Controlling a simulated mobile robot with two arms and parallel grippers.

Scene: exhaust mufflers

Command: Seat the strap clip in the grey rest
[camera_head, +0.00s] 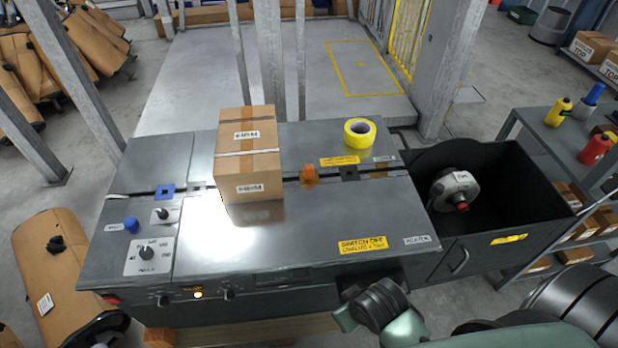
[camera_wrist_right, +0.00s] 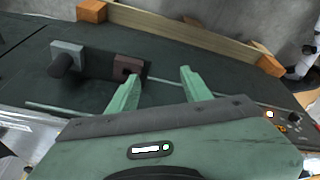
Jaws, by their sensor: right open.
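In the right wrist view, a light grey block (camera_wrist_right: 68,48), which may be the grey rest, is on the dark machine front. A dark rounded piece (camera_wrist_right: 62,66) sticks out in front of it; I cannot tell whether this is the strap clip. A dark reddish-brown block (camera_wrist_right: 127,66) with a small recess is to its right. My right gripper (camera_wrist_right: 158,82) is open with nothing between its green fingers; the left finger shows just below the reddish-brown block. In the head view, my right arm hides this part of the machine front. My left gripper is not in view.
A strapped cardboard box (camera_head: 248,160) stands on the machine top (camera_head: 300,235). An orange piece (camera_head: 309,175) and a yellow tape roll (camera_head: 360,133) are to its right. A dark open bin (camera_head: 525,225) holds a reel. A wooden beam (camera_wrist_right: 180,32) runs along the machine's base.

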